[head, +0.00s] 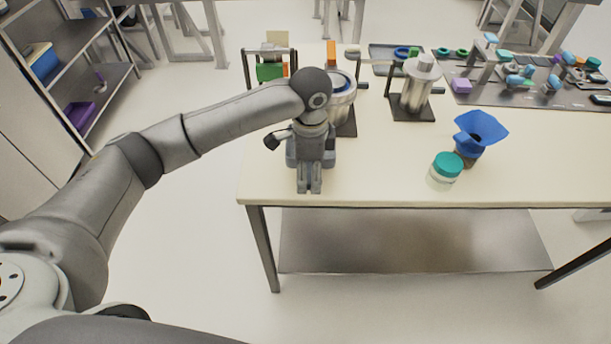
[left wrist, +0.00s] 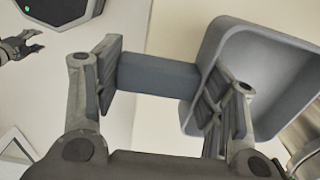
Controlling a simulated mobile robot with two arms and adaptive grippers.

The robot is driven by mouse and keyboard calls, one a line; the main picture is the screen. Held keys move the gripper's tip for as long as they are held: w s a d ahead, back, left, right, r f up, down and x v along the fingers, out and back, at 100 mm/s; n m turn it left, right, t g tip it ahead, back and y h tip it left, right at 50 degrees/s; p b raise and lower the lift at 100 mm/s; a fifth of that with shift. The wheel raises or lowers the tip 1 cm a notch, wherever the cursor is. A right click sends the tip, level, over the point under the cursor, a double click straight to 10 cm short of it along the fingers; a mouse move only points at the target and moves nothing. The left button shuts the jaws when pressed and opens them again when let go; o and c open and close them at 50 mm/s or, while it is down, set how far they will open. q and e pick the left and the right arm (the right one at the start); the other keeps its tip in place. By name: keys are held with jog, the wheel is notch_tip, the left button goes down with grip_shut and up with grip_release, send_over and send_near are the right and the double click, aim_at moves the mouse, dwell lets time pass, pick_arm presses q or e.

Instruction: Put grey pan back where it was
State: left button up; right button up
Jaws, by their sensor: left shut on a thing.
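The grey pan (left wrist: 262,65) is a blue-grey, square-sided vessel with rounded corners and a straight block handle (left wrist: 158,74). In the head view my left gripper (head: 310,190) points down over the table's near left corner. Small parts of the pan (head: 331,157) show on either side of it, and the rest is hidden. I cannot tell whether the pan touches the table.
A metal pot (head: 342,103) on a dark stand is just behind the gripper. Another metal container (head: 417,90) stands further right. A blue funnel (head: 478,130) and teal-lidded jar (head: 446,167) stand at the right. The table (head: 385,165) is clear between gripper and jar.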

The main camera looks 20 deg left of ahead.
pick_arm(q)
jog(key=shift+w+a+f, duration=0.3)
jog(key=shift+w+f, duration=0.05)
jog(key=shift+f, duration=0.25)
jog(key=f, duration=0.1)
jog(key=f+p, duration=0.1)
jog(key=f, duration=0.1)
jog(key=shift+w+a, duration=0.15)
jog(key=shift+a, duration=0.15)
jog(key=shift+f, duration=0.45)
pick_arm(e)
jog(key=shift+w+d+r, duration=0.25)
jog(key=shift+d+r, duration=0.35)
jog(key=shift+r, duration=0.05)
pick_arm(q)
jog(key=o, duration=1)
jog(key=shift+f, duration=0.1)
pick_arm(e)
jog(key=shift+a, duration=0.15)
jog(key=shift+a, duration=0.15)
